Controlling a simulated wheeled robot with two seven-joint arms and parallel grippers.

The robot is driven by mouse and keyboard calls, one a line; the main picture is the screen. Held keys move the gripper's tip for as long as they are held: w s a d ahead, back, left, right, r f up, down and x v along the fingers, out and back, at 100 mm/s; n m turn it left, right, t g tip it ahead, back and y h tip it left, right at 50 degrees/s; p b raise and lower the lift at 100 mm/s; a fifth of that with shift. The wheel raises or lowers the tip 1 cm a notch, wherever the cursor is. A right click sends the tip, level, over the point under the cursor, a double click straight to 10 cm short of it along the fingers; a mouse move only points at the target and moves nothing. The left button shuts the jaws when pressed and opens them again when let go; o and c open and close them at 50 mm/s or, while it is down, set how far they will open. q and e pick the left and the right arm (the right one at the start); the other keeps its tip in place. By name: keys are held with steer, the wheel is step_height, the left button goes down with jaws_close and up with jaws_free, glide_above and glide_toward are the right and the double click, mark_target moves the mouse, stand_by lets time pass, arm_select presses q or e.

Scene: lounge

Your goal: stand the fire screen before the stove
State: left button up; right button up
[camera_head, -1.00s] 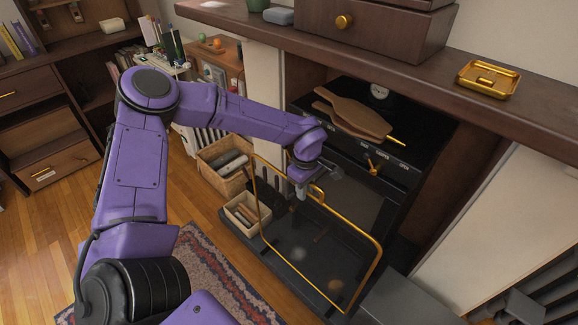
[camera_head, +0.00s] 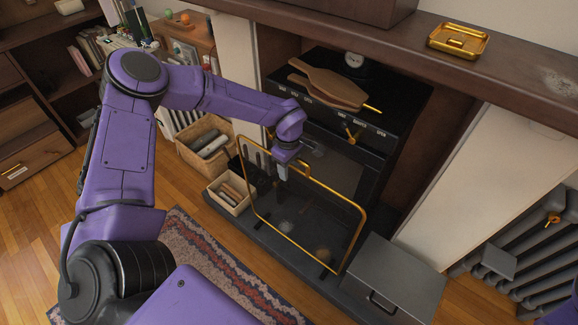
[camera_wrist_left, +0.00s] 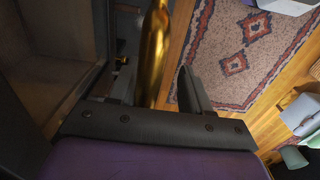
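The fire screen (camera_head: 354,262) has a gold frame and a dark, see-through panel. It stands on the dark hearth in front of the black stove (camera_head: 398,118), seen at a slant. My left gripper (camera_head: 283,172) is at its top edge in the head view and hides part of it. In the left wrist view a gold bar of the screen (camera_wrist_left: 155,45) runs between the two fingers of my left gripper (camera_wrist_left: 158,90). A gap shows between the bar and the right-hand finger, so it looks open around the bar. My right gripper is out of view.
A wicker basket (camera_head: 190,150) and a smaller box of wood (camera_head: 218,200) stand left of the screen. A grey metal box (camera_head: 405,272) stands close on its right. A wooden mantel (camera_head: 520,75) overhangs the stove. A patterned rug (camera_head: 205,250) lies in front.

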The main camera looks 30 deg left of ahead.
arm_select(q)
step_height(320, 180, up, 12)
steer(key=s+a+f+m+t+y, duration=0.1)
steer(key=s+f+m+y, duration=0.1)
steer(key=s+f+y, duration=0.45)
steer(key=s+a+f+m+y, duration=0.1)
steer(key=s+f, duration=0.3)
steer(key=f, duration=0.6)
steer(key=s+d+f+m+t+h, duration=0.1)
steer(key=s+f+m+h, duration=0.1)
steer(key=s, duration=0.8)
steer(key=s+d+f+m+t+h, duration=0.1)
steer(key=s+f+m, duration=0.4)
steer(key=s, duration=0.5)
step_height(320, 180, down, 2)
steer(key=shift+d+f+h, duration=0.1)
steer(key=shift+d+h, duration=0.35)
steer(key=shift+d, duration=0.3)
steer(key=shift+w, duration=0.1)
